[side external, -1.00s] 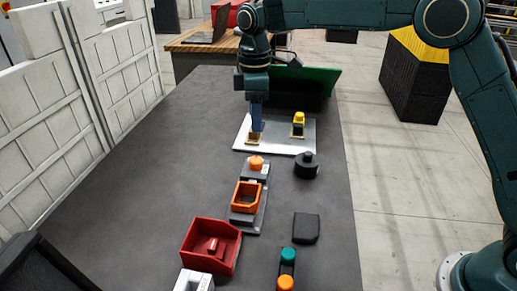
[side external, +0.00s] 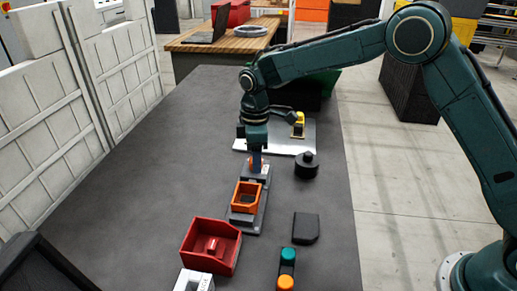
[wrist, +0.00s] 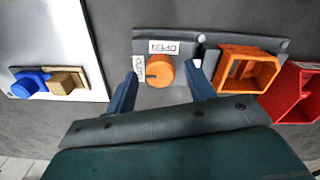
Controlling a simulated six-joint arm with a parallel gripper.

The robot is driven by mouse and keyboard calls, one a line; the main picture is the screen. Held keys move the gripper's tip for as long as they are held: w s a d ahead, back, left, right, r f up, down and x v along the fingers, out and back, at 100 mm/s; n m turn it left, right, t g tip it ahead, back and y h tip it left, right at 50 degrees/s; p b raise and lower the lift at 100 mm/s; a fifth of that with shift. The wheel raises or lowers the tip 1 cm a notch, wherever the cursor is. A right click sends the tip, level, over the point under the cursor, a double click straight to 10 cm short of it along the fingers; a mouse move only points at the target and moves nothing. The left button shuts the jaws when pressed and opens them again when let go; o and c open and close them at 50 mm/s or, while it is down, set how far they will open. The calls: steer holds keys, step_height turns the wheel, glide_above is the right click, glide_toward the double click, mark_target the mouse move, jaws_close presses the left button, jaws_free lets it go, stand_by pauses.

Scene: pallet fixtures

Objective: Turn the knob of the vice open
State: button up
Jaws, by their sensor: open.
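The vice's orange knob (wrist: 160,71) sits on a grey base (wrist: 208,38) in the wrist view. A white label reading OPEN lies above it, and a second label, hard to read, lies to its left. A small dark mark shows on the knob's left side. My gripper (wrist: 164,70) is open, with one blue finger on each side of the knob; I cannot tell whether they touch it. In the side view my gripper (side external: 257,164) points down over the knob end of the vice and mostly hides the knob.
An orange open box (side external: 246,197) stands on the same base beside the knob. A red bin (side external: 210,246) is nearer the camera. A black round part (side external: 306,166) stands to the right. A pale plate (side external: 280,150) with a yellow-topped piece (side external: 298,124) lies behind. The table's left side is clear.

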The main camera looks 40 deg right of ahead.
steer(key=shift+f, duration=0.15)
steer(key=shift+c, duration=0.2)
steer(key=c, duration=0.9)
